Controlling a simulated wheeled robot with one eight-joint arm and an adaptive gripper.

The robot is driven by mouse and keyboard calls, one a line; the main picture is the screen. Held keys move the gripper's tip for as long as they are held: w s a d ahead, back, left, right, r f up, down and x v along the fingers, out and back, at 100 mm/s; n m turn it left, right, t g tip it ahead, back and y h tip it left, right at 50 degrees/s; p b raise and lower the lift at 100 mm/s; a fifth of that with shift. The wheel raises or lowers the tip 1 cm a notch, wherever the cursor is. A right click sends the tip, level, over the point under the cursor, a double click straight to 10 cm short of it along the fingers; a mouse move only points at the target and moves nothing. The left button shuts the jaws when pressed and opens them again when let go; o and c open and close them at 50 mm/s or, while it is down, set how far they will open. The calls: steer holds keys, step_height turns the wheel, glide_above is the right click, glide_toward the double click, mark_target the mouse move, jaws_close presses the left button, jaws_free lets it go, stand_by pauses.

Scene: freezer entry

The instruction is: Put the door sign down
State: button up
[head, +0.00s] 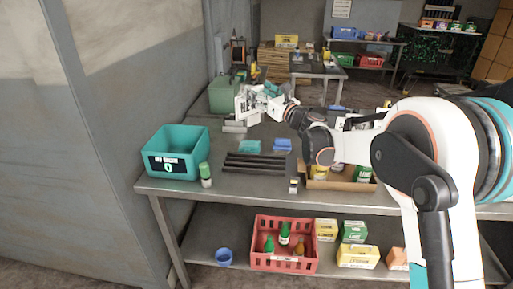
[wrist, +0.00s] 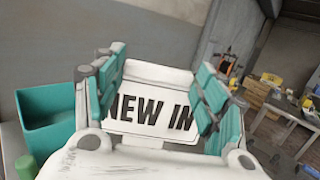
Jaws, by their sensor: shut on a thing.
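The door sign (head: 241,103) is a white plate with black lettering, held up above the back part of the metal table (head: 228,186). In the wrist view the sign (wrist: 150,112) reads "NEW IN" between my fingers, with part of its text covered by them. My gripper (head: 262,97) is shut on the sign. In the wrist view its teal-padded fingers (wrist: 157,95) stand on either side of the plate. A grey block or stand (head: 234,127) sits on the table below the sign; whether they touch I cannot tell.
A teal bin (head: 178,152) and a green bottle (head: 205,174) stand at the table's left. Dark bars (head: 255,164) lie mid-table. A cardboard tray (head: 340,184) with containers is at right. A green case (head: 222,95) stands behind. A red crate (head: 283,243) sits on the lower shelf.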

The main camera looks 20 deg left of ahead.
step_height(320, 180, down, 17)
steer(key=b, duration=0.4)
steer(key=shift+f+b, duration=0.2)
steer(key=shift+b, duration=0.15)
steer(key=shift+f, duration=0.15)
steer(key=o, duration=1.4)
steer(key=p+v, duration=0.2)
steer(key=v, duration=1)
